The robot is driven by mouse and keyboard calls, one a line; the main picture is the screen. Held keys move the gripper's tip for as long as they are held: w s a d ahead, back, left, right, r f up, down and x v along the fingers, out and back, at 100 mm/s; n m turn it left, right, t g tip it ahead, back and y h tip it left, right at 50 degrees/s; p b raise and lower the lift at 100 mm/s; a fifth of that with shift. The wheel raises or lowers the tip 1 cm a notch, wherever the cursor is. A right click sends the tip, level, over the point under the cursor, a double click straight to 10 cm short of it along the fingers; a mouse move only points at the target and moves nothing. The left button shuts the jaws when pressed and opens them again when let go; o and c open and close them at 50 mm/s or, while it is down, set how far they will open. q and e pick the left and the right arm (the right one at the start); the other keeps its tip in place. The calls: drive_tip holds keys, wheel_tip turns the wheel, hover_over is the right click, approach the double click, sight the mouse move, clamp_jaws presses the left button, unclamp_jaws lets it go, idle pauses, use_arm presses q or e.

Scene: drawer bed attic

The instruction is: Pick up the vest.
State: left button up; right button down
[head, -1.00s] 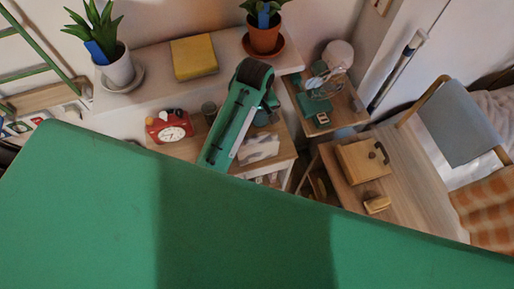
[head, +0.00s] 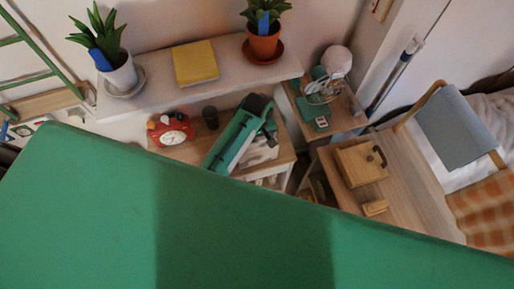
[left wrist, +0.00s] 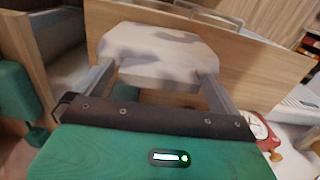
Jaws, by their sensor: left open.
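A white cloth with grey patches, likely the vest (head: 258,152), lies on the wooden bedside unit in the head view, partly hidden by my left arm. In the left wrist view the vest (left wrist: 155,48) lies just beyond my fingertips. My left gripper (left wrist: 162,70) is open, with its two fingers apart and the near edge of the cloth between or just below them. I cannot tell whether they touch it. In the head view the left gripper (head: 268,138) is small and close to the cloth. My right gripper is not in view.
A red alarm clock (head: 171,130) and a dark cup (head: 210,117) stand left of the arm. A white shelf (head: 140,100) with a yellow book (head: 195,63) and two potted plants is behind. A side table (head: 350,122) with small items stands right. A large green surface fills the front.

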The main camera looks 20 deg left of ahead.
use_arm(q)
drive_tip(key=shift+f, duration=0.25)
drive_tip(key=c, duration=1.2)
drive_tip(key=shift+w+r, duration=0.1)
drive_tip(key=shift+r, duration=0.05)
